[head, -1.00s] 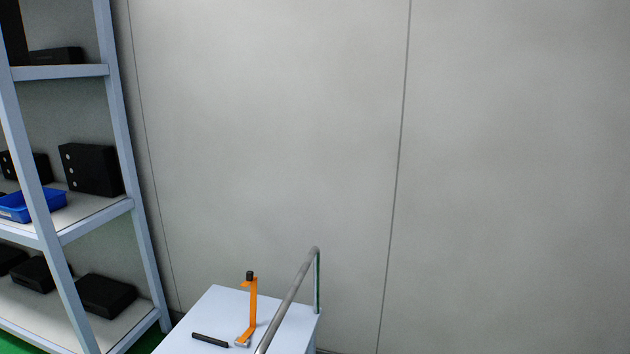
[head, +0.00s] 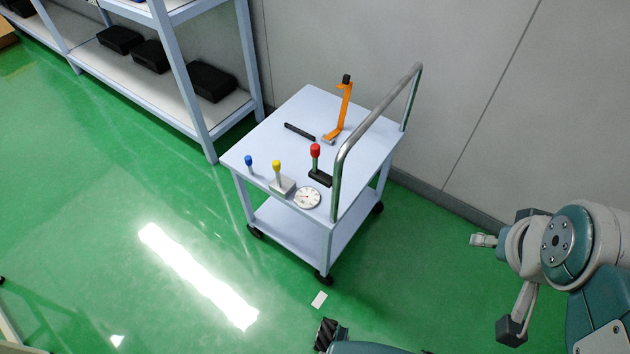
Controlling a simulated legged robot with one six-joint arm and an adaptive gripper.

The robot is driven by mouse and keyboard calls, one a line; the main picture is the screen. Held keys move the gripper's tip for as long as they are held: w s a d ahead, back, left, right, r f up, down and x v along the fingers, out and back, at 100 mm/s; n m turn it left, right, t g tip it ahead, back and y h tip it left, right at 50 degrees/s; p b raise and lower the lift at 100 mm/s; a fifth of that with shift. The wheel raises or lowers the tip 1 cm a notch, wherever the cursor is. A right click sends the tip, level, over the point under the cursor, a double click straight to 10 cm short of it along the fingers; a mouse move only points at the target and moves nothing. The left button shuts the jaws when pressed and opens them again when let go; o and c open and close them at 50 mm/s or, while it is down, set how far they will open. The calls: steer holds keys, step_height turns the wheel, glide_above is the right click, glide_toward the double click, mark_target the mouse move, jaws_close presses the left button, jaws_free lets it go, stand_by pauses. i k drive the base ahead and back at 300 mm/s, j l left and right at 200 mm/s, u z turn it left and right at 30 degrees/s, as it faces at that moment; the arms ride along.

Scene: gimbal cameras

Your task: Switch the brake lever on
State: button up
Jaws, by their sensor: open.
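Several levers stand on a pale trolley (head: 272,137). An orange upright lever (head: 343,108) with a black tip is at the back. A red-knobbed lever (head: 315,152) on a black base is near the handrail. A yellow-knobbed lever (head: 277,168) on a grey block and a small blue-knobbed one (head: 249,162) stand along the front edge. No label shows which is the brake lever. My gripper (head: 495,286) appears at the right, open and empty, well apart from the trolley.
A round white dial (head: 307,197) and a black bar (head: 299,131) lie on the trolley top. A metal handrail (head: 352,138) rises along its right side. A shelf rack (head: 184,84) and grey wall (head: 440,70) stand behind.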

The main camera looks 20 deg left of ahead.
mark_target(315, 148)
steer(key=j+u, duration=0.15)
steer(key=u, duration=0.35)
steer(key=k+j+u, duration=0.1)
steer(key=u, duration=0.35)
steer(key=i+j+z, duration=0.15)
steer(key=i, duration=0.3)
steer(key=i+j+z, duration=0.15)
steer(key=i+j, duration=0.2)
steer(key=i, duration=0.05)
